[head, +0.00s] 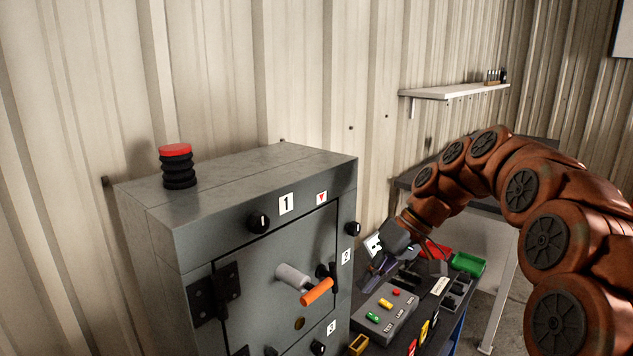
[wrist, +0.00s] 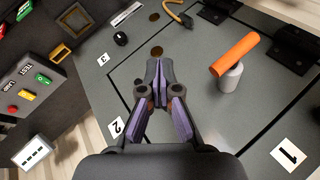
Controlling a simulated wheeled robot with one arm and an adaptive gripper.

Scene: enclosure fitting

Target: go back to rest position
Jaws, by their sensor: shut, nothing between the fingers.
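My gripper (head: 374,272) is in the head view at the end of my rust-orange arm, to the right of the grey cabinet (head: 165,232) and above the bench beside it. In the wrist view my gripper (wrist: 160,82) shows its purple-lined fingers together, with nothing between them. Behind them is the cabinet door (wrist: 200,122). The door carries an orange-ended handle (head: 317,291) on a grey boss, also in the wrist view (wrist: 234,55). The fingers look apart from the handle.
A red-topped stack (head: 176,165) stands on the cabinet. A button box (head: 385,313) with green, yellow and red buttons sits on the bench at right. Red and green bins (head: 467,264) lie behind it. A wall shelf (head: 455,92) hangs beyond my arm.

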